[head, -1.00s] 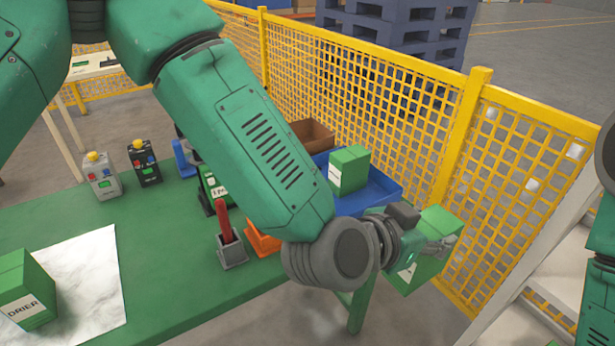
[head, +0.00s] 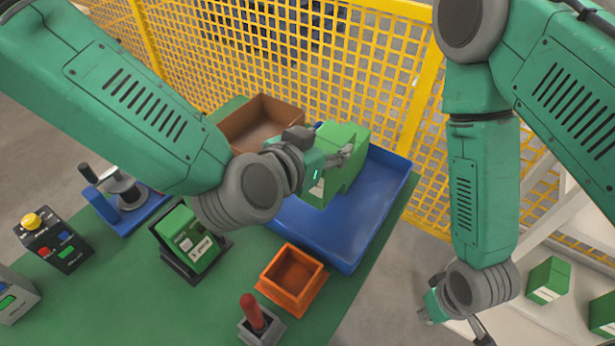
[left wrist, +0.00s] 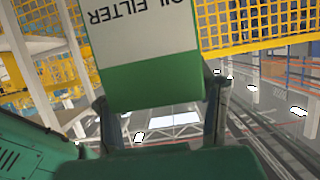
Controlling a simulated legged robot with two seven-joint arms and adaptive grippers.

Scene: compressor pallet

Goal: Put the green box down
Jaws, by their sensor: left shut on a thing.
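My left gripper (head: 338,160) is shut on a green box (left wrist: 152,86) and holds it over the blue tray (head: 375,215). In the left wrist view, the box sits between both fingers, its white label reading "OIL FILTER" upside down. In the head view, green box surfaces (head: 350,135) show around the gripper. The held box and the box seen in the tray earlier overlap here, and I cannot tell them apart. The held box's underside is hidden, so contact with the tray is unclear. My right gripper (head: 455,318) hangs low at the right, its fingers partly hidden.
A brown bin (head: 262,122) stands behind the tray. An orange holder (head: 292,278), a red-handled tool (head: 252,313) and a green box in a black stand (head: 188,240) are nearby. Yellow mesh fencing (head: 290,60) runs behind. Green boxes (head: 548,280) lie on a white surface at right.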

